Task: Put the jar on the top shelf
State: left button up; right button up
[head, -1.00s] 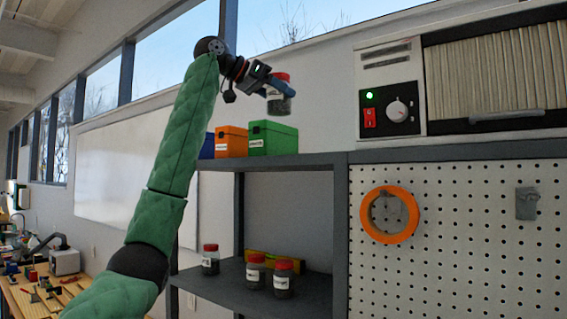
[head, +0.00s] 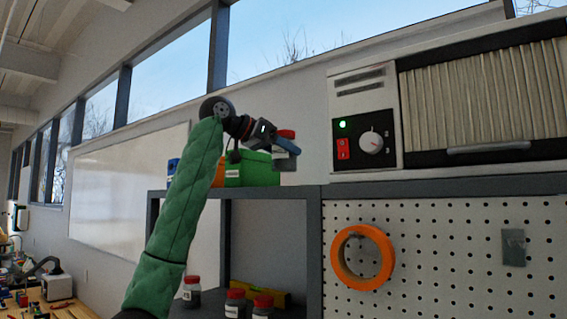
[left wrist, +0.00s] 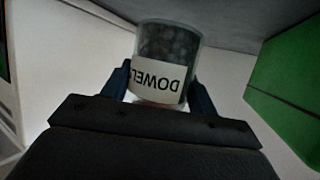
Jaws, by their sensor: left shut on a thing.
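The jar (head: 285,162) has a red lid and dark contents. In the left wrist view the jar (left wrist: 168,50) has a white label reading "DOWEL", upside down in the picture. My left gripper (head: 284,146) is shut on it, with one blue finger on each side in the wrist view. The jar is upright, slightly above the grey top shelf (head: 300,191), at the right end of the green box. Whether its base touches the shelf is hard to tell, but a small gap shows. My right gripper is not in view.
Right of the jar, the shelf is bare up to the grey machine (head: 364,125). Red-lidded jars (head: 236,300) stand on the lower shelf. An orange tape roll (head: 342,262) hangs on the pegboard.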

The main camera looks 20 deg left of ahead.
aim_at(273, 160)
pick_arm(q)
jog(key=shift+s+a+f, duration=0.15)
jog(key=shift+s+f, duration=0.05)
jog(key=shift+s, duration=0.05)
jog(key=shift+f+p, duration=0.3)
jog(key=shift+p, duration=0.1)
notch_tip(273, 160, down, 2)
jog(key=shift+w+f+p, duration=0.15)
jog(key=shift+f+p, duration=0.05)
jog(key=shift+p, duration=0.35)
jog(key=shift+f, duration=0.2)
jog(key=o, duration=1.3)
jog(key=shift+f, duration=0.1)
jog(key=shift+c, duration=0.2)
